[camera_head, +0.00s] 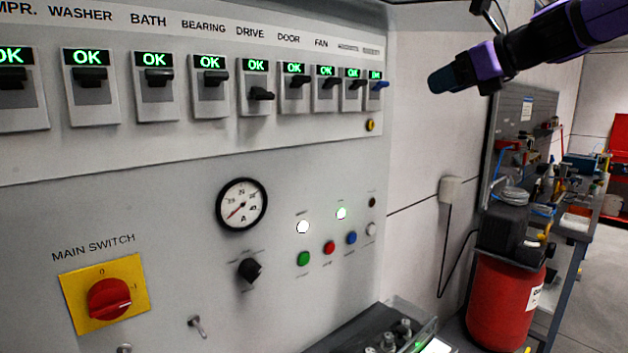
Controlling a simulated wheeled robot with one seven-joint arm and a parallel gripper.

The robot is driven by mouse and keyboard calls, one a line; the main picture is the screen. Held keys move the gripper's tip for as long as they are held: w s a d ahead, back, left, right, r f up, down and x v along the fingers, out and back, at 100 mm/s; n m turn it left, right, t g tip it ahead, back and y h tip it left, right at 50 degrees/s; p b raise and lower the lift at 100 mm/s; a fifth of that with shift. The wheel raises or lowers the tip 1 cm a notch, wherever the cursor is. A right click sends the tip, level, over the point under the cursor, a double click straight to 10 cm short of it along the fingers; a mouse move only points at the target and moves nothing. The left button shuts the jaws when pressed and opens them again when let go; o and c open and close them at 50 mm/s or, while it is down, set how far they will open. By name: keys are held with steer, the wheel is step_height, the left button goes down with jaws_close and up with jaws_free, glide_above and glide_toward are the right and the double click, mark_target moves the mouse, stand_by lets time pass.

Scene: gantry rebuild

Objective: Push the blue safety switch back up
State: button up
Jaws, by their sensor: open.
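The blue safety switch (380,86) is the last lever at the right end of the upper row on the grey control panel. It is small, and its lever sits about level with its black neighbours. The small display above it is lit green and seems to read OK. My gripper (440,82) is at the upper right, to the right of the panel edge and apart from the switch. It points left toward the panel, and nothing shows in it. The gap between its fingers is hard to make out.
Several black levers line the row; the DRIVE lever (262,94) hangs lower than the others. A gauge (241,204), push buttons (329,247) and a red main switch (109,298) sit below. A red canister (503,305) stands at right. The space before the upper row looks clear.

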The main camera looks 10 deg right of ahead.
steer(key=s+f+n+g+h, duration=0.6)
steer(key=s+f+n, duration=1.6)
steer(key=s+n, duration=0.4)
steer(key=shift+a+n+h, duration=0.25)
steer(key=shift+n+h, duration=0.45)
steer(key=shift+n, duration=0.5)
